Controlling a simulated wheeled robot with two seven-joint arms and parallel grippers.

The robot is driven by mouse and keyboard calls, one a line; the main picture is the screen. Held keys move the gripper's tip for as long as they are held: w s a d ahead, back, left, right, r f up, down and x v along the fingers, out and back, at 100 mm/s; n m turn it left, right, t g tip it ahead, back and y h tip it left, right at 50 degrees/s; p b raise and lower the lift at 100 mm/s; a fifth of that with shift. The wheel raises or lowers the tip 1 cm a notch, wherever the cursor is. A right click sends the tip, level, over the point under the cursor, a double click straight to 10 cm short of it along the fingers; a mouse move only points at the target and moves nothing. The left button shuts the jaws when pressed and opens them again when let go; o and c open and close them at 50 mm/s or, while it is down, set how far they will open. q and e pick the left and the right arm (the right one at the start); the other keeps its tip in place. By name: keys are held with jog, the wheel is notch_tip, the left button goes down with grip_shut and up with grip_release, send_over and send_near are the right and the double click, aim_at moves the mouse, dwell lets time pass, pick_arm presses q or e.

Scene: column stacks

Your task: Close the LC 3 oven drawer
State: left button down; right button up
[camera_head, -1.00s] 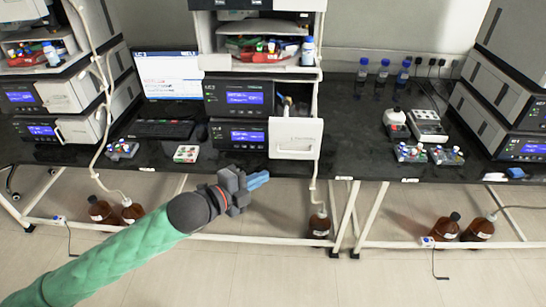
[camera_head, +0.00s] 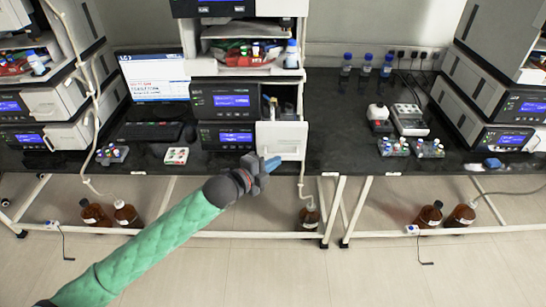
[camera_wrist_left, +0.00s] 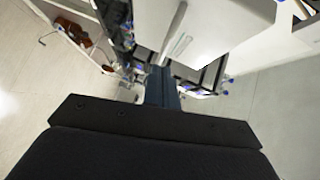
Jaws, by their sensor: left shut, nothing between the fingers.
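The LC 3 oven drawer (camera_head: 281,141) is a white front panel on the right part of the middle instrument stack, standing out from the stack with an opening showing behind and above it. In the left wrist view, a large white panel with a handle (camera_wrist_left: 178,42), apparently the drawer front, fills the top. My left gripper (camera_head: 270,165) is shut and empty, with its blue fingertips at the drawer's lower edge; contact cannot be told. Its fingers (camera_wrist_left: 162,88) point toward the panel in the wrist view. My right gripper is not in view.
A monitor (camera_head: 154,76) and keyboard (camera_head: 151,131) stand left of the stack. Vial racks (camera_head: 176,155) sit near the bench front. Brown bottles (camera_head: 309,216) stand on the floor below. Tubing (camera_head: 301,180) hangs beside the drawer. Another stack stands at the far right.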

aim_at(273, 116)
pick_arm(q)
jog(key=shift+w+f, duration=0.1)
jog(key=shift+w, duration=0.5)
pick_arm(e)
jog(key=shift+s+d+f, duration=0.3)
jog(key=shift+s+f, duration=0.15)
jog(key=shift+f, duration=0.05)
